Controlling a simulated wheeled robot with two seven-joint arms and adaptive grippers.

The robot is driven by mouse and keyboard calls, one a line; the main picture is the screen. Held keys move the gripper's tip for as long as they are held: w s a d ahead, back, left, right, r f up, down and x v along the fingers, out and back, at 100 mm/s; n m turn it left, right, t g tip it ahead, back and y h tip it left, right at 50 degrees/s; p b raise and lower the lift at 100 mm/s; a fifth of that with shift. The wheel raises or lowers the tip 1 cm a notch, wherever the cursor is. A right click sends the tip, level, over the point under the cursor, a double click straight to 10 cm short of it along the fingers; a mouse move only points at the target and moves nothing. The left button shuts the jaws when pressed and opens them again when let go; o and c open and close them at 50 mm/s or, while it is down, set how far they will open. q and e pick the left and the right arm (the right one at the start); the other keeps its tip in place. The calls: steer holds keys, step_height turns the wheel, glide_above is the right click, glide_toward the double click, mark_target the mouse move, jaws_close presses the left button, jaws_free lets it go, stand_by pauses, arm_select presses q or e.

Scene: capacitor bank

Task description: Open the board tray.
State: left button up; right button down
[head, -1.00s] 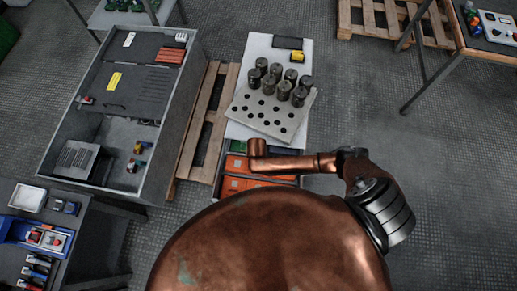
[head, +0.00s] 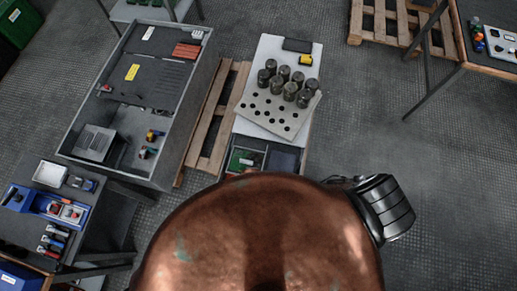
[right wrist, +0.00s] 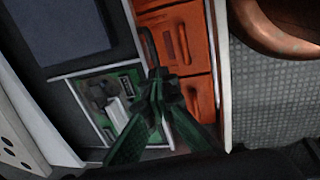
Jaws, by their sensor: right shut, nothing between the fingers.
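An open tray with compartments extends from under the white bench top. In the head view its board compartment (head: 245,160) holds a green circuit board, beside a dark blue compartment (head: 284,160). In the right wrist view the green board (right wrist: 112,100) lies left of my right gripper (right wrist: 163,82). The gripper's dark green fingers are shut and empty, over the divider between board and cases. Whether they touch the tray is unclear. My copper body hides the tray's near part in the head view. My left gripper is not in view.
A holed plate (head: 268,115) with several dark capacitors (head: 290,84) sits on the white bench top (head: 268,52). A grey cabinet (head: 180,120) and a wooden pallet (head: 212,140) stand left. The floor (head: 380,130) to the right is clear.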

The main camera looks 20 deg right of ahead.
steer(key=shift+s+a+f+p, duration=0.15)
steer(key=shift+s+a, duration=0.1)
steer(key=shift+s, duration=0.25)
steer(key=shift+s+a+f+p, duration=0.15)
steer(key=shift+s+a, duration=0.15)
steer(key=shift+s, duration=0.25)
steer(key=shift+s+a+p, duration=0.15)
steer(key=shift+s+a, duration=0.1)
steer(key=shift+s, duration=0.25)
steer(key=c, duration=2.1)
jaws_free()
steer(key=shift+d, duration=0.1)
steer(key=shift+w+r, duration=0.1)
step_height(320, 180, up, 12)
steer(key=s+a, duration=0.1)
steer(key=shift+s+a, duration=0.25)
steer(key=shift+s, duration=0.1)
